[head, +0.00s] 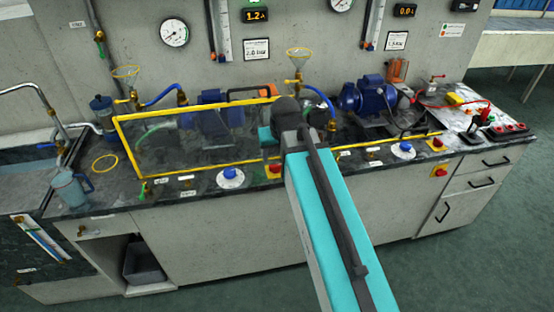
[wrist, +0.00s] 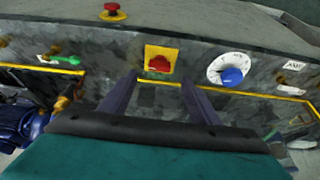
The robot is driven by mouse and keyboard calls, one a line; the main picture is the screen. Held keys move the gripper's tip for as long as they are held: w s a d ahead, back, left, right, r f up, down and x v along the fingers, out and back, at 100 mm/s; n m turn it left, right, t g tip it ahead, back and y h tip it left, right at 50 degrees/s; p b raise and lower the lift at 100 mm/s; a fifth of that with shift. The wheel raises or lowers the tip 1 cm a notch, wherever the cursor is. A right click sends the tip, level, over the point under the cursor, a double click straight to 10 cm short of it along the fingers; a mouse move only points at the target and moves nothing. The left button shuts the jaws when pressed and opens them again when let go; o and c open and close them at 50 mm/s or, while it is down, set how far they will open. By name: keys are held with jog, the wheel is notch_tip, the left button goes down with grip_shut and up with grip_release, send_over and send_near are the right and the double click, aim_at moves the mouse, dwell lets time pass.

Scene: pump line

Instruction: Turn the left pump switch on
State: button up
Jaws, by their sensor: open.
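The left pump switch (head: 273,170) is a red knob on a yellow plate. It sits on the bench's front strip, right of a white dial with a blue knob (head: 230,177). In the wrist view the switch (wrist: 161,60) lies just beyond my fingertips, with the dial (wrist: 230,73) to its right. My gripper (wrist: 160,86) is open and empty, its two dark fingers spread to either side below the switch. I see no contact. In the head view my arm hides the fingers. I cannot tell the switch's setting.
A yellow-edged clear guard (head: 160,112) stands before the left pump (head: 213,115). The right pump (head: 365,96) has its own dial (head: 403,150) and red switch (head: 437,144). A red mushroom button (wrist: 112,11) and a green-handled valve (wrist: 62,60) lie near the switch.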

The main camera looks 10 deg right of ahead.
jog(key=v, duration=0.6)
jog(key=shift+b, duration=0.3)
jog(key=shift+s+r, duration=0.1)
jog(key=shift+r, duration=0.05)
jog(key=s+f+g, duration=0.2)
jog(key=s+f, duration=0.2)
jog(key=f, duration=0.6)
jog(key=s+f+g, duration=0.2)
jog(key=s+f, duration=0.2)
jog(key=f, duration=0.6)
jog(key=s+f+g, duration=0.2)
jog(key=s+f, duration=0.2)
jog(key=f, duration=0.7)
jog(key=s+f+g, duration=0.4)
jog(key=s+f, duration=1.7)
jog(key=s, duration=0.3)
jog(key=shift+s+d+f, duration=0.15)
jog(key=shift+s+d, duration=0.2)
jog(key=shift+d, duration=0.05)
